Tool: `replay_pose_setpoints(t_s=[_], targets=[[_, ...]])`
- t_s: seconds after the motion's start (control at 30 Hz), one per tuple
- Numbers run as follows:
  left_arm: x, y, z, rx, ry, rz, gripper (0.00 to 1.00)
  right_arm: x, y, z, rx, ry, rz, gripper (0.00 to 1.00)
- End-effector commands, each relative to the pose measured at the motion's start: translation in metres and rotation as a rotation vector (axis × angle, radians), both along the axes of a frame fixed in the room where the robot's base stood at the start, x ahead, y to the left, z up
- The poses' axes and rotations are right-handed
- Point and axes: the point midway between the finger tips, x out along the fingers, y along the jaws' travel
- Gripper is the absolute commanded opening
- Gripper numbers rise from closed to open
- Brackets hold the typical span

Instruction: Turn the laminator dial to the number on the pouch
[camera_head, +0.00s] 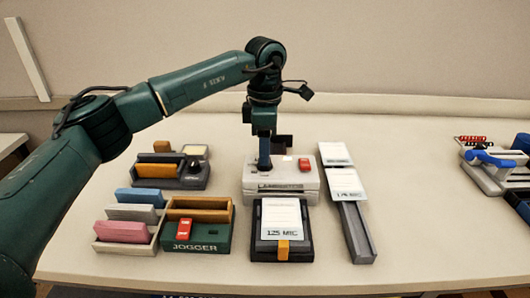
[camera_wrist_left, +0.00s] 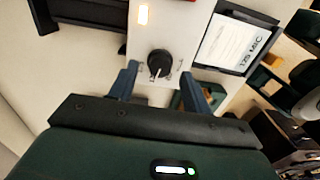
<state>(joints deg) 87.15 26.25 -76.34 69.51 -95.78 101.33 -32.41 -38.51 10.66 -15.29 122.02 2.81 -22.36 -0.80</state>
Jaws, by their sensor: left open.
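The white laminator (camera_head: 283,196) stands mid-table, its name on the front. Its round black dial (camera_wrist_left: 159,63) has a pale pointer mark aimed toward the picture bottom, with small scale marks around it too small to read. My left gripper (camera_head: 264,166) points down over the laminator's top. In the wrist view its two fingers (camera_wrist_left: 159,74) are open, one on each side of the dial, with gaps showing. In the head view the gripper hides the dial. A white pouch (camera_head: 281,215) reading what looks like 125 MIC lies on a black tray (camera_head: 259,247) with an orange tab. My right gripper is not in view.
Two more white sheets (camera_head: 346,183) lie on a grey rail (camera_head: 356,235) at right. A green jogger (camera_head: 214,236), a rack (camera_head: 148,246) of coloured blocks and a dark desk organizer (camera_head: 180,183) stand left. A blue-handled device (camera_head: 490,158) is far right. Table between rail and device is clear.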

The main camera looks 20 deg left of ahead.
Motion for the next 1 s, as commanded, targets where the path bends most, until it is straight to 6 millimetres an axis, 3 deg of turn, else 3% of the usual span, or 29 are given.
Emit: replay_pose_setpoints(t_s=[0.3,0.5,1.0], targets=[[0.002,0.0,0.073,-0.002,-0.006,0.001,0.49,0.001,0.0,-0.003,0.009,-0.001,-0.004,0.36],[0.003,0.0,0.102,0.0,-0.003,0.001,0.49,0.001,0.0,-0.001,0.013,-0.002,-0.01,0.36],[0.002,0.001,0.111,-0.001,-0.001,0.0,0.49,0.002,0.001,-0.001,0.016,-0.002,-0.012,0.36]])
